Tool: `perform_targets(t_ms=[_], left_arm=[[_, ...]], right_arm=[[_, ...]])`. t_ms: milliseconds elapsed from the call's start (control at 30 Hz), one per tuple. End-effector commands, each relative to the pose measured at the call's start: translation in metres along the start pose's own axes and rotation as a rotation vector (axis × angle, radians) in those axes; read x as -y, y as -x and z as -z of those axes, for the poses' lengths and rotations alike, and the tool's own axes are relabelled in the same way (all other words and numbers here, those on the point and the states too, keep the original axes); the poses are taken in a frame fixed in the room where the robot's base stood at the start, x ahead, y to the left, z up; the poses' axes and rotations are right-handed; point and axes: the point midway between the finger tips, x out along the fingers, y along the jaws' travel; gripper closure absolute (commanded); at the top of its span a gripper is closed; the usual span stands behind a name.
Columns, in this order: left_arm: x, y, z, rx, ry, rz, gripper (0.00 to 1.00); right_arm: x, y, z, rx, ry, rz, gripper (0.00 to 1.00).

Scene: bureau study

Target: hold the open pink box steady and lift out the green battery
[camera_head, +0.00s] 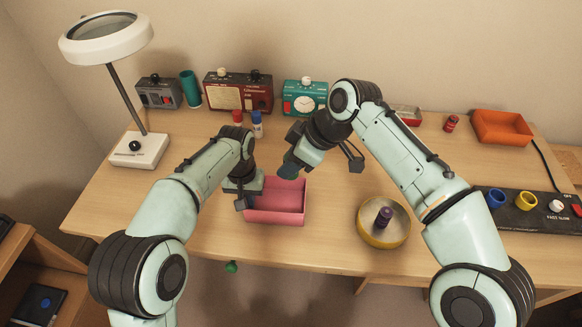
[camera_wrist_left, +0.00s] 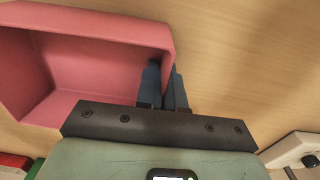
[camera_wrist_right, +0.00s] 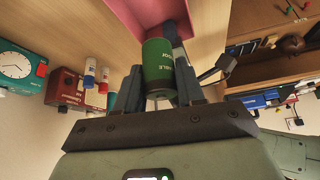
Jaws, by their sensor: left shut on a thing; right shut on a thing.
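The open pink box (camera_head: 277,213) stands on the desk near the front edge, and it also shows in the left wrist view (camera_wrist_left: 85,64). My left gripper (camera_head: 244,192) is shut on the box's wall at its left side, with one finger on each side of the wall. My right gripper (camera_head: 288,170) is at the back of the box, above it. In the right wrist view the green battery (camera_wrist_right: 158,66) is between the right gripper's fingers, its far end toward the box. The visible part of the box's floor is bare.
A yellow-rimmed round tray (camera_head: 370,233) with a dark purple battery (camera_head: 383,216) stands right of the box. Radios (camera_head: 238,92), a teal clock (camera_head: 304,97) and a lamp (camera_head: 138,150) stand behind. An orange tray (camera_head: 502,127) is at the back right.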

Motion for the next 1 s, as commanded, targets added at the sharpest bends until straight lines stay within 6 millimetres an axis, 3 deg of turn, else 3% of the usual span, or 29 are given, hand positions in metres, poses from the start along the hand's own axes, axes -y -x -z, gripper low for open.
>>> perform_targets(t_ms=[200,300,667,767,1000], left_arm=[[0.000,0.000,0.000,-0.001,0.000,0.000,1.00],[0.000,0.000,0.000,-0.001,0.000,0.000,0.63],[0.000,0.004,0.000,-0.002,0.000,-0.001,0.63],[0.000,0.015,0.001,-0.004,0.000,-0.002,0.63],[0.000,0.065,0.001,-0.007,0.000,-0.001,0.63]], right_arm=[[0.000,0.000,0.001,-0.001,0.000,0.000,0.96],[0.000,0.000,0.001,-0.001,0.000,0.000,0.96],[0.000,0.000,0.000,-0.001,0.000,0.000,0.96],[0.000,0.000,0.000,-0.001,0.000,0.000,0.96],[0.000,0.000,0.000,-0.001,0.000,0.000,0.96]])
